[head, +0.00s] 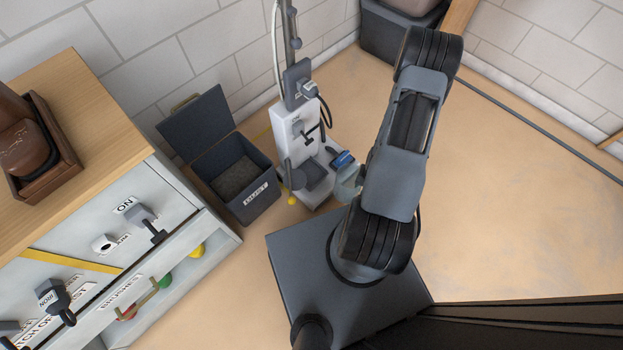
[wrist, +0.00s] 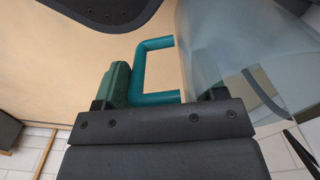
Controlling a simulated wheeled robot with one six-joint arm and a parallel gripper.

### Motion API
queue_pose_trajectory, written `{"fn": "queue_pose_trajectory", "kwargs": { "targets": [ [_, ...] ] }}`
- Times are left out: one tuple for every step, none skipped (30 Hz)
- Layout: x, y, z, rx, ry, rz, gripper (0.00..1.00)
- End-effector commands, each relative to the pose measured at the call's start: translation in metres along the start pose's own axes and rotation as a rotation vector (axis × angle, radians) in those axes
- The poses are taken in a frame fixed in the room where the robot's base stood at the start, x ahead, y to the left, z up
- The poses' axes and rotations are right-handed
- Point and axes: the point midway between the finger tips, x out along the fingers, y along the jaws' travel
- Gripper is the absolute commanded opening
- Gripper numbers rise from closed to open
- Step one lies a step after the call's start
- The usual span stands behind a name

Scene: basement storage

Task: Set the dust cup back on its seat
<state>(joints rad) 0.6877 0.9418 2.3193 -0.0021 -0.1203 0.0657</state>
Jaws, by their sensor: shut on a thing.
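The dust cup is a clear, see-through cup (wrist: 235,50) with a teal loop handle (wrist: 140,65), at the right of the wrist view. My gripper (wrist: 162,92) is shut on the handle, with a green pad showing left of it. In the head view the pale cup (head: 346,184) shows partly behind my arm, beside the white vacuum stand (head: 294,128). My fingertips are hidden there. The stand has a dark grey part (head: 312,174) low at its front, and a blue part (head: 343,159) shows by the cup. I cannot tell whether the cup touches the stand.
An open dark bin labelled EMPTY (head: 256,197) stands left of the stand. A small yellow ball (head: 292,201) lies on the floor between them. A cabinet (head: 190,235) with switches and an open BRUSHES drawer is at left.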

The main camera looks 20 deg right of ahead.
Motion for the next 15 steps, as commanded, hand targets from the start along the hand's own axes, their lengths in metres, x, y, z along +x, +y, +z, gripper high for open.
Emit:
{"fn": "queue_pose_trajectory", "kwargs": {
  "targets": [
    [0.009, 0.003, 0.001, 0.012, 0.001, 0.0, 0.28],
    [0.011, 0.003, 0.001, 0.016, 0.002, 0.0, 0.28],
    [0.012, 0.001, 0.001, 0.019, 0.003, 0.0, 0.28],
    [0.013, -0.002, -0.001, 0.019, 0.003, 0.0, 0.28],
    [0.014, -0.005, -0.002, 0.02, 0.003, 0.0, 0.28],
    [0.015, -0.012, -0.005, 0.019, 0.004, 0.0, 0.28],
    [0.015, -0.019, -0.008, 0.019, 0.006, -0.001, 0.28],
    [0.015, -0.026, -0.011, 0.018, 0.006, -0.001, 0.28],
    [0.015, -0.036, -0.016, 0.018, 0.007, -0.001, 0.28],
    [0.015, -0.044, -0.02, 0.017, 0.007, -0.002, 0.28],
    [0.015, -0.052, -0.023, 0.017, 0.007, -0.002, 0.28],
    [0.015, -0.062, -0.028, 0.018, 0.006, -0.002, 0.28],
    [0.015, -0.07, -0.031, 0.018, 0.006, -0.002, 0.28],
    [0.015, -0.078, -0.034, 0.019, 0.006, -0.002, 0.28],
    [0.015, -0.088, -0.039, 0.02, 0.006, -0.002, 0.28]
  ]
}}
